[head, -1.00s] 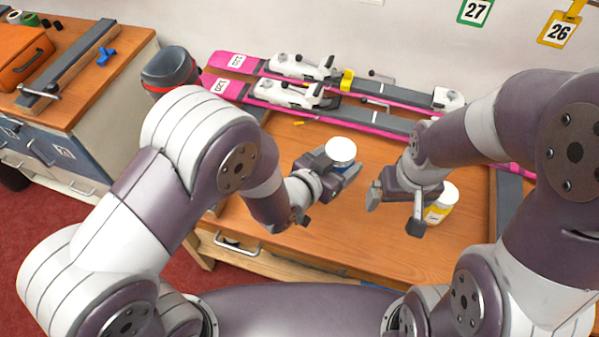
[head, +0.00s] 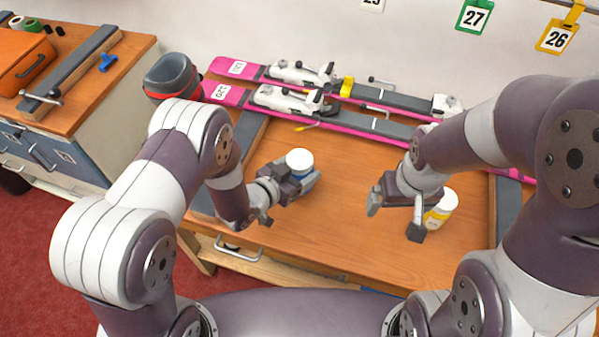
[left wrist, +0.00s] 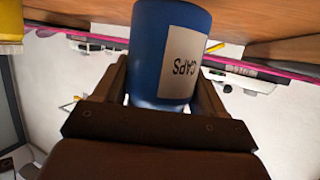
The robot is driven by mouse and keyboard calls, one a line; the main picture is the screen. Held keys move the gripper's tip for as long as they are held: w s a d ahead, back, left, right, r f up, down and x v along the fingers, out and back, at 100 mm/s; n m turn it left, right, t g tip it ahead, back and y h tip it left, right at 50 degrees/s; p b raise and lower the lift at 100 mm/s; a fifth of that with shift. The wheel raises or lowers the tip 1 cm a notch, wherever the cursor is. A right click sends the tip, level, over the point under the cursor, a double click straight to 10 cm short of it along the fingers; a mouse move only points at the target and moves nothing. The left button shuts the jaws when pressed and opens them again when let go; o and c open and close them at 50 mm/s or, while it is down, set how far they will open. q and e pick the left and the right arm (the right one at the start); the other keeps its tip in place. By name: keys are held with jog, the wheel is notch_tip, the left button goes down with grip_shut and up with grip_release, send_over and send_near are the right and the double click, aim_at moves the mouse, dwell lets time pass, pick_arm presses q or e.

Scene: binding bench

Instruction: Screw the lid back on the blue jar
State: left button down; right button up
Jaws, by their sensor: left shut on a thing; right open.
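The blue jar (left wrist: 150,50) has a white label reading CAPS, which appears upside down in the left wrist view. In the head view its white top (head: 299,161) faces up and the jar looks upright. My left gripper (head: 302,184) is shut around its body, over the left part of the bench. I cannot tell whether the white top is a lid screwed tight or only resting there. My right gripper (head: 394,216) is open and empty, pointing down to the right of the blue jar. The blue jar's lower part is hidden by the gripper in the head view.
A yellow jar with a white top (head: 442,207) stands just right of my right gripper. Pink skis with bindings (head: 340,112) lie along the back of the wooden bench (head: 320,235). A grey-and-red container (head: 172,78) is at the back left. The bench middle is clear.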

pick_arm(q)
jog(key=shift+w+f, duration=0.1)
jog(key=shift+f, duration=0.8)
jog(key=shift+f, duration=0.15)
jog(key=shift+c, duration=0.4)
grip_release()
jog(key=shift+a+r, duration=0.1)
jog(key=shift+r, duration=0.15)
jog(key=v, duration=1.2)
jog(key=shift+f, duration=0.1)
